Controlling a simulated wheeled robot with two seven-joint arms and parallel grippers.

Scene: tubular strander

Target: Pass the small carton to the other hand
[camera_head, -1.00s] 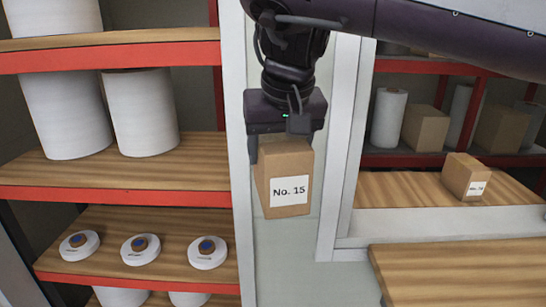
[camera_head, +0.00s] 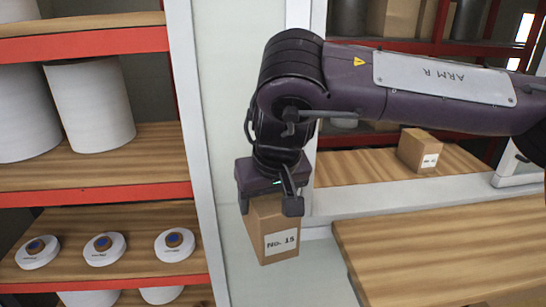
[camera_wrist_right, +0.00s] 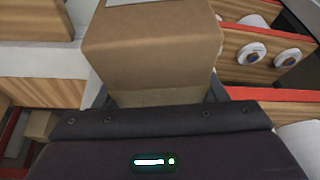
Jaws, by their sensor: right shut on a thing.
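The small carton (camera_head: 279,232) is a brown box with a white label reading "No. 15". My right gripper (camera_head: 270,205) is shut on its upper part and holds it in the air, in front of a pale wall panel. The carton hangs slightly tilted below the gripper. In the right wrist view the carton (camera_wrist_right: 152,50) fills the space just past the gripper body. My left gripper does not show in either view.
A shelf rack (camera_head: 90,190) with white rolls (camera_head: 90,105) and several round white discs (camera_head: 104,247) stands at the left. Another labelled carton (camera_head: 420,150) sits on a wooden shelf behind my right arm. A wooden tabletop (camera_head: 430,240) lies at the right.

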